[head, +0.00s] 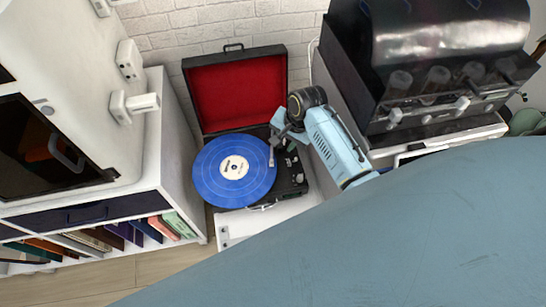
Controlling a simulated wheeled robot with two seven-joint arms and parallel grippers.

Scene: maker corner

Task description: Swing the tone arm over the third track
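A record player (290,178) in a black case stands open, its red-lined lid (236,88) raised at the back. A blue record (212,180) with a pale label lies on it. The tone arm's light head (271,158) shows near the record's right edge; I cannot tell whether it touches the disc. My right gripper (279,128) is at the tone arm, at the upper right of the record. It hides much of the tone arm, and I cannot tell whether its fingers are closed on it. My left gripper is not in view.
A dark machine with knobs (430,95) stands to the right, close to my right arm. A white cabinet (150,170) with several record sleeves below stands at the left. A white brick wall (200,25) is behind. My own large blue body part covers the lower right.

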